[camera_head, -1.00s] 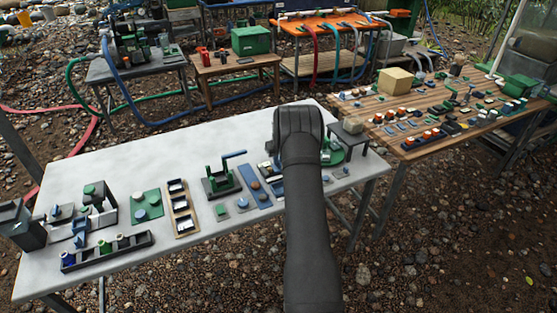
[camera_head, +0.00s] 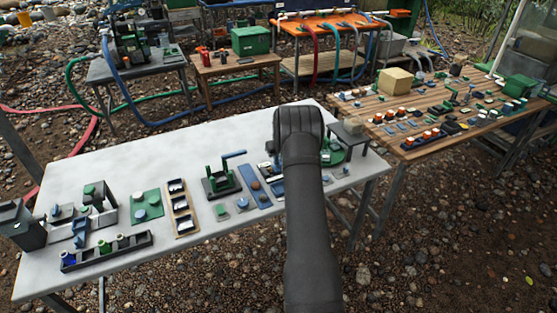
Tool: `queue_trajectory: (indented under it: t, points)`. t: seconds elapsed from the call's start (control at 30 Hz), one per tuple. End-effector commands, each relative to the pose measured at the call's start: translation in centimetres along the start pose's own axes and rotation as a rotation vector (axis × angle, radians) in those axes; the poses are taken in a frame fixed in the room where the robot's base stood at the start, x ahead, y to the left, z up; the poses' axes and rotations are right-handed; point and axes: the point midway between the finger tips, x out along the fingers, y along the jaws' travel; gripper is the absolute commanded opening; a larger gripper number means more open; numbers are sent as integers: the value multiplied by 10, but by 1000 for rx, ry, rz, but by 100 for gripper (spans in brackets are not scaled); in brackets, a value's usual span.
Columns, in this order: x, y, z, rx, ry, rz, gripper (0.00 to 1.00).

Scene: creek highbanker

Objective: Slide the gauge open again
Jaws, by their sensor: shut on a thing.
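My arm (camera_head: 312,225) rises from the bottom edge and its rounded joint covers part of the right half of the white table (camera_head: 225,135). My gripper is not visible; the arm hides whatever lies behind it. I cannot pick out the gauge with certainty. Small dark and blue parts (camera_head: 267,170) show at the left edge of the arm, partly covered. A green round piece (camera_head: 334,156) shows at its right edge, also partly covered.
Left of the arm stand a green fixture with a blue handle (camera_head: 221,181), a tan tray (camera_head: 181,212), a green plate (camera_head: 147,207) and a black rack (camera_head: 107,252). A small grey stand (camera_head: 349,133) is at right. The table's back left is clear.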

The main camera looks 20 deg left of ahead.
Motion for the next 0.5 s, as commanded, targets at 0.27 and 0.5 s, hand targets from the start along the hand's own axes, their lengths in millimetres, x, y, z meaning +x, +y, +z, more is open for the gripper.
queue_trajectory:
  t: [0.27, 0.5]
  points:
    - [0, 16, 0, 1, 1, 1, 0]
    - [-1, 30, 0, 2, 2, 1, 0]
